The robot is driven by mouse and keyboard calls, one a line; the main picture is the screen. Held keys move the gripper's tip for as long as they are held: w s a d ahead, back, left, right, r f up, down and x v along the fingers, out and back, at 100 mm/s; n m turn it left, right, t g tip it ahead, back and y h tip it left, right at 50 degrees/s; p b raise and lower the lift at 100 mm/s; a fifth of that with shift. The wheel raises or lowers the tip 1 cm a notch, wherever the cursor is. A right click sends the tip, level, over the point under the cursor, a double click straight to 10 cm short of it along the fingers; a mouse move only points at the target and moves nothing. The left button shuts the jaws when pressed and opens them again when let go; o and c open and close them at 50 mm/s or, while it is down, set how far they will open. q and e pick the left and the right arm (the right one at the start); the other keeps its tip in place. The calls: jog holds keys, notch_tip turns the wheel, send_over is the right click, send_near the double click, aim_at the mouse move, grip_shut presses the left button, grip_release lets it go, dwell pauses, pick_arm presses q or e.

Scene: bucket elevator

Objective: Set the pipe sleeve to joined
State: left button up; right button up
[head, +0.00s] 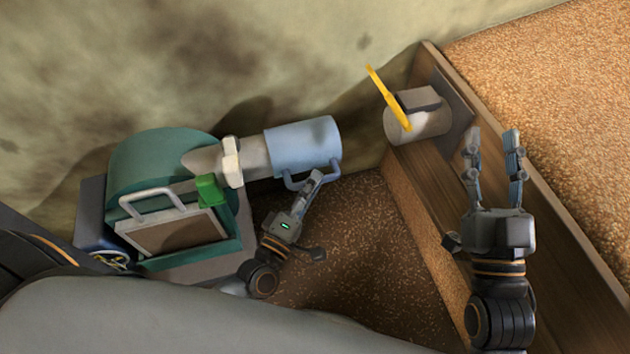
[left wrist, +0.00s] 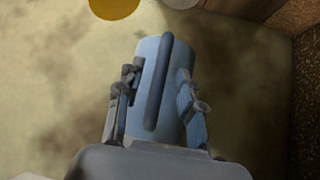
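The pipe sleeve (head: 303,147) is a light blue cylinder with a blue bar handle (head: 292,184) on its near side. It sits on the grey spout of the green machine, and a gap separates it from the grey stub pipe (head: 420,122) on the wooden wall. My left gripper (head: 312,182) is at the handle. In the left wrist view the handle (left wrist: 158,85) stands between its two parted fingers, with space on both sides, and the sleeve (left wrist: 150,50) is behind. My right gripper (head: 494,140) is open and empty, over the wooden wall.
The green machine (head: 150,165) has a white collar (head: 232,162), a green block (head: 209,190) and a framed hatch (head: 172,236). A yellow lever (head: 388,95) sticks up by the stub pipe. Grain (head: 560,80) fills the bin behind the wooden wall (head: 545,235).

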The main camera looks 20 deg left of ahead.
pick_arm(q)
jog(key=shift+x, duration=0.75)
pick_arm(e)
jog(key=shift+s+r+t, duration=0.2)
jog(key=shift+r+t, duration=0.1)
jog(key=shift+r, duration=0.1)
pick_arm(q)
grip_shut()
